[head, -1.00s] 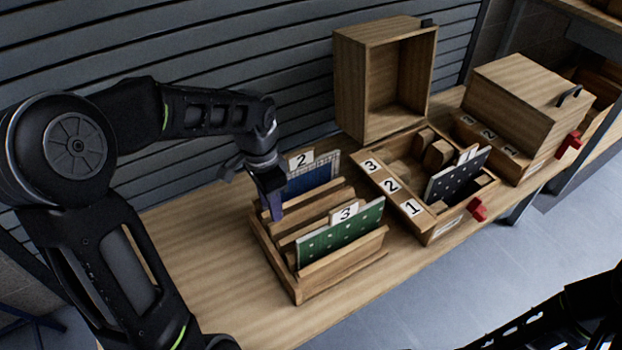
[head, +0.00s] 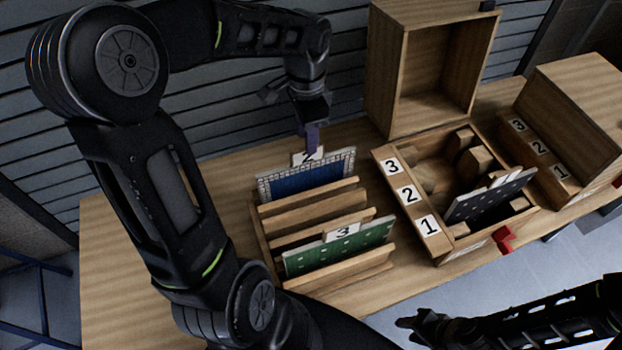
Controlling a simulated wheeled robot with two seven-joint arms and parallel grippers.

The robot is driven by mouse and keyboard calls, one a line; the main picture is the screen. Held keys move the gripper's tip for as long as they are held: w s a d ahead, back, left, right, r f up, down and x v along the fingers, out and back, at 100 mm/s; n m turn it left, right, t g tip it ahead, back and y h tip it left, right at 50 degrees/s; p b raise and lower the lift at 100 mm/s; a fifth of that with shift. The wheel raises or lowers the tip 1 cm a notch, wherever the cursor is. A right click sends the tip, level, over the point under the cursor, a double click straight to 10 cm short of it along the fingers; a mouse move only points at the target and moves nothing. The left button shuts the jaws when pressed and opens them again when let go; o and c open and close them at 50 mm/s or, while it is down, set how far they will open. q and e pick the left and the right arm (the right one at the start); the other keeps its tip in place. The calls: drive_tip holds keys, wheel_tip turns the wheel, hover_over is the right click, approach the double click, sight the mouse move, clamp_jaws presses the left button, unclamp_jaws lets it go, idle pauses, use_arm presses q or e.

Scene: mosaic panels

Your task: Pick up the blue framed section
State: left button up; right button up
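The blue framed section (head: 306,178), a blue panel with a pale mosaic border, stands in the back slot of the wooden rack (head: 318,220). Its white tag "2" (head: 309,157) sticks up from its top edge. My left gripper (head: 312,146) points down at this tag, its fingertips at or just above it. Its fingers overlap in this view, so I cannot tell whether they touch or grip the tag. My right gripper (head: 412,323) is low at the right, away from the rack, and its finger opening is unclear.
A green panel with tag "3" (head: 340,247) stands in the rack's front part. To the right is an open wooden box with slots 3, 2, 1 (head: 407,195), holding a dark panel (head: 490,196). An upright open box (head: 386,75) and a closed box (head: 575,105) stand behind.

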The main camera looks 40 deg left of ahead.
sight(307, 161)
use_arm(q)
drive_tip(key=shift+f, duration=1.35)
drive_tip(key=shift+f+b, duration=0.5)
drive_tip(key=shift+f, duration=2.1)
drive_tip(key=shift+c, duration=0.4)
clamp_jaws()
drive_tip(key=shift+r, duration=0.1)
